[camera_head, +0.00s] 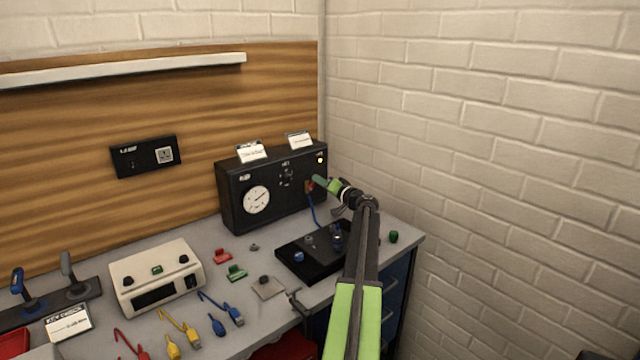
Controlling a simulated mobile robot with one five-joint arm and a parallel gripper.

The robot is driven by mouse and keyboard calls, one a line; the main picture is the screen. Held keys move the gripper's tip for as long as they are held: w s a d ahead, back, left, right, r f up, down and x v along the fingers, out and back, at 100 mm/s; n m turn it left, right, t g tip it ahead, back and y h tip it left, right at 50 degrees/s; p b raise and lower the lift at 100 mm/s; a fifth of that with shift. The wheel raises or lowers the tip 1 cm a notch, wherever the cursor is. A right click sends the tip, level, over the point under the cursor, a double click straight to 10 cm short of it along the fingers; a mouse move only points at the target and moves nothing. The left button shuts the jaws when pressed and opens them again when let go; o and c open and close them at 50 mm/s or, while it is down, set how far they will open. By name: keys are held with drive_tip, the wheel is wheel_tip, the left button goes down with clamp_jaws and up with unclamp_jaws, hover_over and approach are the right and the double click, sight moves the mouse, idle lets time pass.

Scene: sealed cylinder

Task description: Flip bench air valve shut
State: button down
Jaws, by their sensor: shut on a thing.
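A black air box (270,185) with a round white gauge (257,199) stands at the back right of the bench. A small red valve handle (310,187) shows on the right part of its front, with a blue hose (314,213) hanging below. My gripper (317,181) reaches in from the right and is shut at the handle. The fingers cover part of the handle, so its exact angle is hard to tell.
A black tray (290,262) with small parts lies below my arm. A cream meter box (156,277), coloured leads and clips lie to the left on the grey bench (215,238). A brick wall (500,150) bounds the right.

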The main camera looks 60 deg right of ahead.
drive_tip(key=shift+d+f+m+b, duration=0.2)
drive_tip(key=shift+f+m+b, duration=0.3)
drive_tip(key=shift+m, duration=1)
drive_tip(key=shift+d+f+m+b, duration=0.25)
drive_tip(key=shift+f+m+b, duration=0.25)
drive_tip(key=shift+m, duration=1)
drive_tip(key=shift+d+f+m+b, duration=0.2)
drive_tip(key=shift+f+m+b, duration=0.3)
drive_tip(key=shift+m, duration=1)
drive_tip(key=c, duration=1.4)
unclamp_jaws()
drive_tip(key=shift+c, duration=0.2)
drive_tip(key=shift+s, duration=0.1)
